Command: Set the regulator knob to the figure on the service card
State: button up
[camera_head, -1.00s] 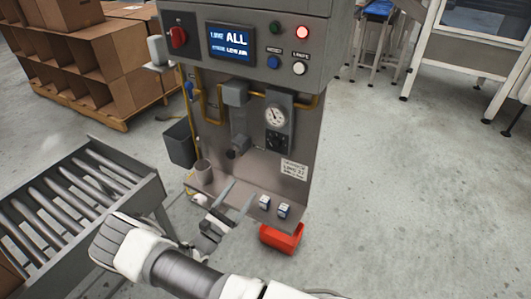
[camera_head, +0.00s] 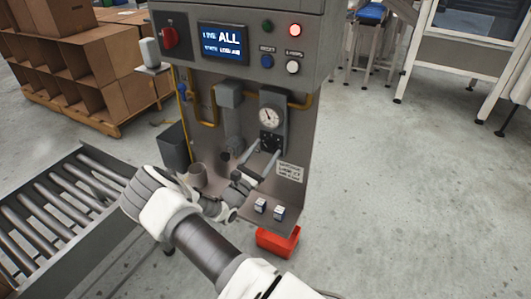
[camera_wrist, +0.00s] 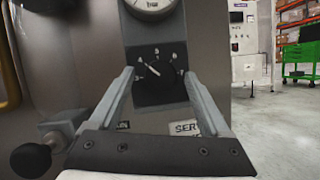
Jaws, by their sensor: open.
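The black regulator knob (camera_wrist: 152,72) is on a dark panel below a round gauge (camera_wrist: 152,6) in the wrist view. Its white pointer mark slants to the upper left, and the scale figures around it are too small to read surely. In the head view the knob (camera_head: 270,142) is just beyond my fingertips. My gripper (camera_wrist: 158,73) is open, with one finger on each side of the knob; I see a gap on both sides and cannot tell the depth. The service card (camera_head: 290,172) is on the back plate at lower right; its figure is not legible. Its top shows partly behind my gripper in the wrist view (camera_wrist: 186,128).
The control box (camera_head: 240,45) with screen, buttons and red switch overhangs above. Two small boxed items (camera_head: 269,209) sit on the shelf, with a cup (camera_head: 197,175) at its left. A red bin (camera_head: 278,242) stands below. A roller conveyor (camera_head: 75,205) is at left.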

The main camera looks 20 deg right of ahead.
jog(key=shift+d, duration=0.15)
jog(key=shift+c, duration=0.3)
grip_shut()
